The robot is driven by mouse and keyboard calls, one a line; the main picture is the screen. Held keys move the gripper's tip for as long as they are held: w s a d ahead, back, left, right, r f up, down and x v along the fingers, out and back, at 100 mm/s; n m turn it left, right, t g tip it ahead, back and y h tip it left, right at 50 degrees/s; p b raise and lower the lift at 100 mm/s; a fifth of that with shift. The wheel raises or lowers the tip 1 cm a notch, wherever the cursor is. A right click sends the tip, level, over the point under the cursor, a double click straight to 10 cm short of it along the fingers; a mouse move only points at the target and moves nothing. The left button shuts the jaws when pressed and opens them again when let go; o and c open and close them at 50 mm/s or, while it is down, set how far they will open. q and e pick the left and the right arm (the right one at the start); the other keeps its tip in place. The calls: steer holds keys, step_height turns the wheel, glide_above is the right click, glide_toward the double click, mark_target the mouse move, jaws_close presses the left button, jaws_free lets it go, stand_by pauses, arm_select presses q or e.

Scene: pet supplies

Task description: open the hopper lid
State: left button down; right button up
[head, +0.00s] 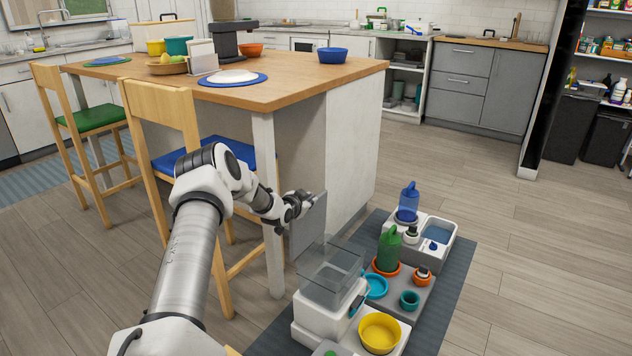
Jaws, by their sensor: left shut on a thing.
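The feeder stands on the floor mat at the lower middle, with a white base (318,318) and a clear hopper (332,284) on top. A grey, flat hopper lid (307,230) stands nearly upright at the left, back side of the hopper, its top edge well above the rim. The hopper's top looks uncovered. My left gripper (304,200) is at the lid's upper edge and shut on it; its fingertips are small and partly hidden by the lid. My right gripper is not in view.
A yellow bowl (380,333) sits in front of the feeder. The kitchen island (350,150) and a wooden chair (160,105) are close behind my left arm. Floor at the right is clear.

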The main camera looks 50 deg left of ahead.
arm_select(q)
steer(key=shift+s+a+f, duration=0.2)
steer(key=shift+s+a, duration=0.05)
steer(key=shift+a, duration=0.15)
steer(key=c, duration=1.3)
jaws_free()
steer(key=shift+f, duration=0.1)
steer(key=shift+w+a, duration=0.1)
step_height(320, 180, up, 10)
